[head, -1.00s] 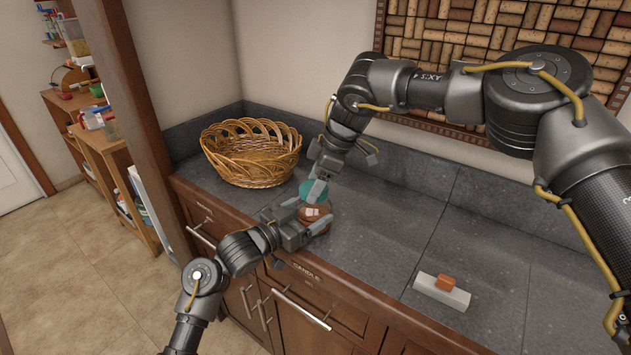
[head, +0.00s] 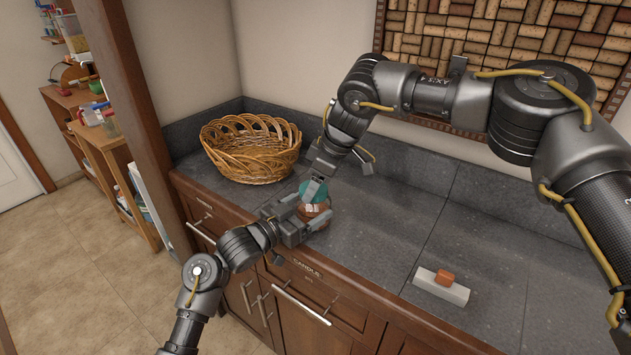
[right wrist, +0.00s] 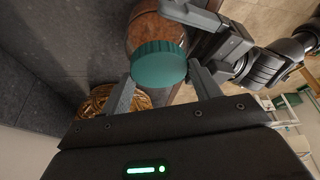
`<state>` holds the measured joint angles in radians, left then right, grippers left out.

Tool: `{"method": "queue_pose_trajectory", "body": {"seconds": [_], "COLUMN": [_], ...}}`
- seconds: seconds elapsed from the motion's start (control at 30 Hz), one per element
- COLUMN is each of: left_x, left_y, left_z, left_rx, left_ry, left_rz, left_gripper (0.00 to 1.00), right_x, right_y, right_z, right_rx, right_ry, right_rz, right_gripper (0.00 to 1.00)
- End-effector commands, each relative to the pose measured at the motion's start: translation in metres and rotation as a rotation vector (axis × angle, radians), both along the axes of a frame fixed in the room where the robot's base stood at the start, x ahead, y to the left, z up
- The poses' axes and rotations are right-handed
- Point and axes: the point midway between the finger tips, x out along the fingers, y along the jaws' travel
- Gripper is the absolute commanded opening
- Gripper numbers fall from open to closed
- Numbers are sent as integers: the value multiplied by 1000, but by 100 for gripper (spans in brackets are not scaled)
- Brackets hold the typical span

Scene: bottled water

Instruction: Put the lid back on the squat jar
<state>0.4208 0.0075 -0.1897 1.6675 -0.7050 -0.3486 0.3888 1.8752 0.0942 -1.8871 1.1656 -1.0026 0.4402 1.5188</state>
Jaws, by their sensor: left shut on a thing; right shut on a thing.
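The squat jar (head: 319,222) is brown with a pale label and stands near the counter's front edge, left of centre. My left gripper (head: 307,218) is shut on it from the front left. The teal ribbed lid (head: 318,187) is in my right gripper (head: 312,192), right above the jar. In the right wrist view the lid (right wrist: 159,65) sits between the fingers of my right gripper (right wrist: 161,80) and covers part of the brown jar (right wrist: 150,28). My left gripper (right wrist: 200,22) is beside the jar there. I cannot tell whether lid and jar touch.
A wicker basket (head: 250,150) stands at the back left of the grey counter (head: 385,220). A pale block with an orange piece (head: 441,285) lies at the front right. The middle of the counter is clear. A wooden post (head: 125,90) rises at the left.

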Motion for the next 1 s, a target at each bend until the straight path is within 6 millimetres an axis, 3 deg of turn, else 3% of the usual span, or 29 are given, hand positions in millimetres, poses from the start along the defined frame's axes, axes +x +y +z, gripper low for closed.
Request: {"method": "queue_pose_trajectory", "body": {"seconds": [0.3,0.5,0.7,0.97,1.0], "left_x": [-1,0,0,0,0], "left_y": [-1,-1,-1,0,0], "left_z": [-2,-2,-2,-2,-2], "left_rx": [3,3,3,3,2], "left_ry": [3,3,3,3,2], "left_rz": [-2,-2,-1,-1,-1], "left_gripper": [14,14,14,14,14], "right_x": [-5,-5,-4,-4,-4], "right_y": [5,7,6,5,5], "right_z": [-1,0,0,0,0], "right_rx": [-2,-7,-1,1,1], "right_ry": [3,-4,-4,-1,-1], "right_rz": [-833,-1254,-1440,-1451,-1450], "right_gripper": [41,41,41,41,63]}}
